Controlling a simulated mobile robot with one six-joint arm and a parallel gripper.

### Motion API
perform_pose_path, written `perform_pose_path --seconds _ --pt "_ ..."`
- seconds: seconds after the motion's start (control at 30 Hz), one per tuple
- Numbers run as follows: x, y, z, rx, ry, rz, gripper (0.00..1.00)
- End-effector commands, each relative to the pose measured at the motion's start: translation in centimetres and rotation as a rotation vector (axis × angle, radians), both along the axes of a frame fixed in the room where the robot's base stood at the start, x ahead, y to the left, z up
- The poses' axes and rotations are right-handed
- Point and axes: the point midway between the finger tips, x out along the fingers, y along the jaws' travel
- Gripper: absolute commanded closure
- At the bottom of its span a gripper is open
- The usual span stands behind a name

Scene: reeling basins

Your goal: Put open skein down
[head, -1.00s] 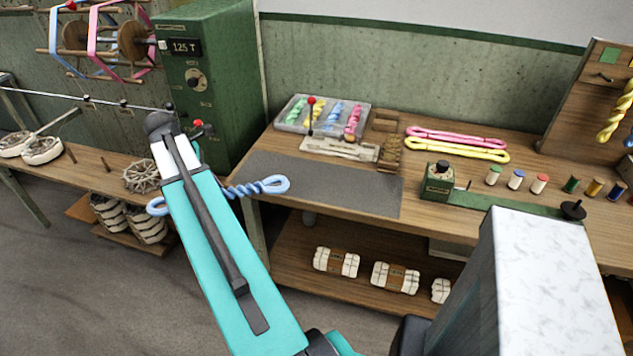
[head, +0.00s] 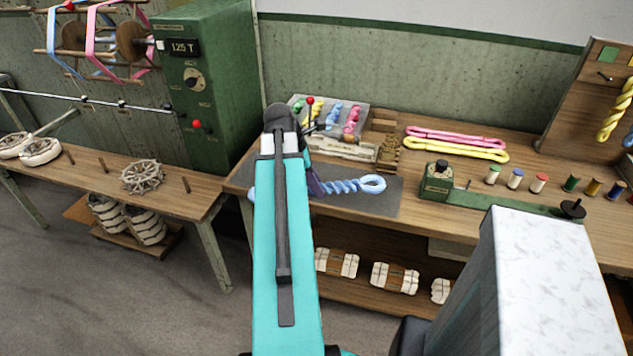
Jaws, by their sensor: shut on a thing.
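A twisted light-blue skein (head: 350,186) with a loop at its right end shows to the right of my arm, over the grey mat (head: 392,204) on the wooden bench. A small piece of its other end shows left of the arm. My gripper (head: 313,184) is mostly hidden behind my teal arm; a dark part of it shows at the skein's middle. It is shut on the blue skein. I cannot tell whether the skein touches the mat. A pink open skein (head: 455,136) and a yellow open skein (head: 457,149) lie flat on the bench to the right.
Behind the mat are a tray of small coloured skeins (head: 350,121), a wooden block with a red-knobbed lever (head: 310,101) and a wooden rack (head: 389,152). A green device (head: 437,182) and several thread spools (head: 515,179) stand right. A green machine (head: 208,90) stands left.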

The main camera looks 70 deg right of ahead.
Motion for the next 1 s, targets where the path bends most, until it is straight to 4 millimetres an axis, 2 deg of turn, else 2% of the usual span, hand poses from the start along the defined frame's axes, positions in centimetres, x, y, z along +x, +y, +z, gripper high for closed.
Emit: perform_pose_path --seconds 0.03,0.1,0.2,0.33,0.73,1.0 --pt "-1.6 -0.2 -0.1 0.0 0.002 -0.012 0.94" --pt "-3.3 -0.5 -0.1 -0.001 0.004 -0.023 0.94" --pt "-5.2 -0.9 -0.2 -0.001 0.007 -0.033 0.94" --pt "-6.6 -1.1 -0.2 -0.002 0.009 -0.041 0.94" --pt "-7.0 -1.2 -0.2 -0.002 0.01 -0.042 0.94" --pt "-6.0 -2.2 -0.2 -0.002 0.01 -0.042 0.94"
